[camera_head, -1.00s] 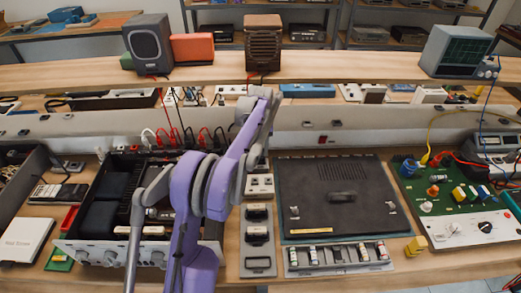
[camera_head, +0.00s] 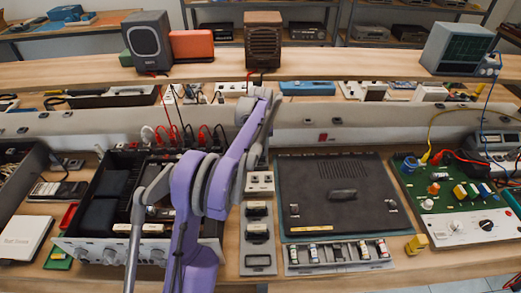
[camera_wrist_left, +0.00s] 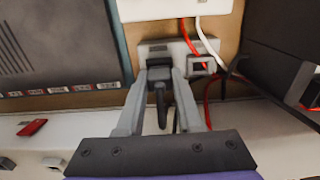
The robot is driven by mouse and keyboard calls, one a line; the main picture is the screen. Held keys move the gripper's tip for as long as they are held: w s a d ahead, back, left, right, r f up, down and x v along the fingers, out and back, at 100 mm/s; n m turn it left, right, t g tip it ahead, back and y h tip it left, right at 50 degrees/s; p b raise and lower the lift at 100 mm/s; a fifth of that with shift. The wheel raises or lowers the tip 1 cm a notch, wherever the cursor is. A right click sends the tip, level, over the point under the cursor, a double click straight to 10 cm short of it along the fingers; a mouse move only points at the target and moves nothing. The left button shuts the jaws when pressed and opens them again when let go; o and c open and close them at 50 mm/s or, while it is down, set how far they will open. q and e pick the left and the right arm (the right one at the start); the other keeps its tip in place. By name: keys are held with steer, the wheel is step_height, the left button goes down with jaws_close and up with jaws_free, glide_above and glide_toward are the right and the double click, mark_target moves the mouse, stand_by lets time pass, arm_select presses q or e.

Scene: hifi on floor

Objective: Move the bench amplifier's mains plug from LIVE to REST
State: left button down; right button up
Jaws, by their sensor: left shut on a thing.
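My left gripper (camera_wrist_left: 164,72) is shut on a black plug (camera_wrist_left: 160,98) in the left wrist view, with one grey finger on each side of it. The plug is at a grey socket plate (camera_wrist_left: 152,49); I cannot tell whether it is seated or just clear. A dark square piece (camera_wrist_left: 201,66) is at the plate's right side, with a red cable close by. No LIVE or REST lettering is readable. In the head view my purple left arm hides the gripper and plug. An open black chassis with a knobbed front panel (camera_head: 92,253) stands left of the arm. My right gripper is not in view.
A white socket box (camera_head: 259,183) and a grey strip with black fittings (camera_head: 257,264) lie right of the arm. A pale rail (camera_head: 380,134) runs behind. Red and white cables pass close to my fingers.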

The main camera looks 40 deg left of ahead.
arm_select(q)
steer(key=shift+f, duration=0.2)
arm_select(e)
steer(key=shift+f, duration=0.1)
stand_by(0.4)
arm_select(q)
steer(key=shift+c, duration=2.4)
jaws_free()
step_height(320, 180, up, 16)
steer(key=p, duration=0.3)
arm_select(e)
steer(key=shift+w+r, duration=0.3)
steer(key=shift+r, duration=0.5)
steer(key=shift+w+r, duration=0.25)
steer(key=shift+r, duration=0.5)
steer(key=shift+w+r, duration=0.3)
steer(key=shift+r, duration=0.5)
